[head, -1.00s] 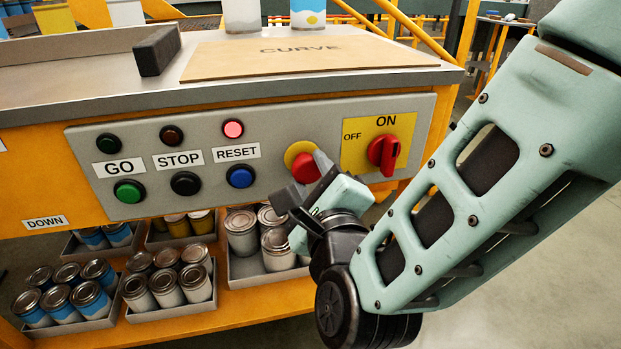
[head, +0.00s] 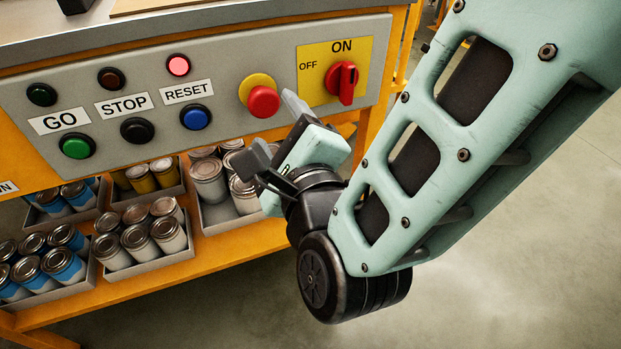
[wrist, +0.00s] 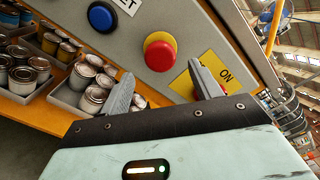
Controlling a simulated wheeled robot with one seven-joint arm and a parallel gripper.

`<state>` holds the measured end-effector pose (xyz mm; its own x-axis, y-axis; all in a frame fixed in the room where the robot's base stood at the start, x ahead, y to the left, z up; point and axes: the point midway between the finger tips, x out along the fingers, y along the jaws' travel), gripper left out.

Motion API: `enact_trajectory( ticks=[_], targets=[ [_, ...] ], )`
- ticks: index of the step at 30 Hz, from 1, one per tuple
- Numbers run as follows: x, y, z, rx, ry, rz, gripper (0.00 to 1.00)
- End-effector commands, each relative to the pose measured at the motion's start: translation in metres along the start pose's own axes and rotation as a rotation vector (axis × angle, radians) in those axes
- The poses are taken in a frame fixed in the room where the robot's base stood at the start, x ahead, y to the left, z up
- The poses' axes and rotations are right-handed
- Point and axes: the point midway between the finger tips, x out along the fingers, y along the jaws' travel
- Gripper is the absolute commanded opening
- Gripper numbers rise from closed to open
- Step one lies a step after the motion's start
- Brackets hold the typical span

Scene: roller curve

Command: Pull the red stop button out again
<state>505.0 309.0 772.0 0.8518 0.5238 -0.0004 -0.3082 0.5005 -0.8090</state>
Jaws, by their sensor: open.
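The red stop button (head: 263,102) is a round red mushroom knob on a yellow disc (head: 252,86), on the grey control panel between RESET and the yellow ON/OFF plate. It also shows in the wrist view (wrist: 160,56), ahead of the fingers. My gripper (head: 275,132) is open and empty, just below and to the right of the button in the head view. In the wrist view its two fingers (wrist: 163,82) are spread wide, with the button beyond them and between their directions. The gripper is apart from the button, and nothing hides the button.
The red rotary switch (head: 343,83) on its yellow plate (head: 310,90) is close to the right finger. The blue RESET button (head: 196,117) is to the left, with a lit red lamp (head: 178,65) above. Trays of cans (head: 235,214) stand on the shelf below.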

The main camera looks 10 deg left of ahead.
Motion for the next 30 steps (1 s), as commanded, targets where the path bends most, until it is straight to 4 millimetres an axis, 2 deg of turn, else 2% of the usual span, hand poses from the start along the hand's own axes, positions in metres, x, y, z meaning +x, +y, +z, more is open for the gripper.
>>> enact_trajectory(
  ticks=[1,9,17,30],
  targets=[
    [-0.013,0.000,0.001,-0.001,-0.002,0.003,0.63],
    [-0.078,0.000,0.000,-0.003,-0.003,0.005,0.63],
    [-0.085,-0.004,0.003,0.001,0.010,0.004,0.63],
    [-0.113,-0.001,0.004,-0.004,0.003,0.012,0.63]
  ],
)
